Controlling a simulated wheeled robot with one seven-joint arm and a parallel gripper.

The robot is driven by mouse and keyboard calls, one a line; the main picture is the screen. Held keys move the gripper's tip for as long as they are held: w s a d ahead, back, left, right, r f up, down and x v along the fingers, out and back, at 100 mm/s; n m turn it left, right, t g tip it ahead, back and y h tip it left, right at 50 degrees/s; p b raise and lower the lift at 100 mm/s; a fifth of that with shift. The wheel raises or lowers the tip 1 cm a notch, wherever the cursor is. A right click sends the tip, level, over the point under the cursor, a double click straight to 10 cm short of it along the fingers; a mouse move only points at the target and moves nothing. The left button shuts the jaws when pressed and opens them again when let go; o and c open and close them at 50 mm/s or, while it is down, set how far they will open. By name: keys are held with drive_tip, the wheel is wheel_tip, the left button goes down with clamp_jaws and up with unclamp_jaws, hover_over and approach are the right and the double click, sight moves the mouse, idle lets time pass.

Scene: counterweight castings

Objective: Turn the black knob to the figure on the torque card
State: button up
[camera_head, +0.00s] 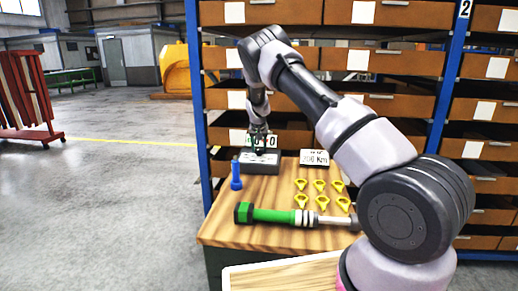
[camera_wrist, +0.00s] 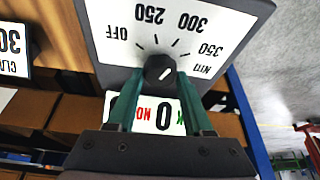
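The black knob (camera_wrist: 159,70) sits on a dial face (camera_wrist: 105,48) marked OFF, 250, 300, 350 and NM, seen upside down in the wrist view. Its pale pointer mark is small; I cannot tell exactly which figure it points at. My gripper (camera_wrist: 159,76) is open, with one green finger on each side of the knob and small gaps visible. In the head view my gripper (camera_head: 259,146) hangs over the grey dial box (camera_head: 260,165), hiding the knob. The torque card (camera_head: 314,158) stands to the right and appears to read 300 Nm; part of it shows in the wrist view (camera_wrist: 12,48).
A white OK/NOK counter sign (camera_head: 238,138) stands behind the box. A blue bottle-like piece (camera_head: 236,175), a green-handled tool (camera_head: 272,215) and several yellow eyelets (camera_head: 319,185) lie or stand on the wooden bench (camera_head: 225,225). Shelves with brown bins (camera_head: 400,60) rise behind.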

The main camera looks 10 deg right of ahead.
drive_tip(key=o, duration=0.4)
drive_tip(key=v, duration=1)
drive_tip(key=shift+s+r, duration=0.2)
drive_tip(key=shift+r, duration=0.2)
drive_tip(key=s+d+r+m+y, duration=0.1)
drive_tip(key=s+d+r+y, duration=0.15)
drive_tip(key=s+r, duration=0.9)
drive_tip(key=s+d+r+m+y, duration=0.1)
drive_tip(key=s+d+r, duration=0.3)
drive_tip(key=s+r, duration=0.75)
drive_tip(key=s+t, duration=0.1)
drive_tip(key=s, duration=0.7)
drive_tip(key=s+r+t, duration=0.1)
drive_tip(key=s, duration=0.8)
drive_tip(key=s+r, duration=0.1)
drive_tip(key=s, duration=0.7)
drive_tip(key=shift+s+d+t+h, duration=0.1)
drive_tip(key=shift+s+t+h, duration=0.15)
drive_tip(key=shift+t, duration=0.15)
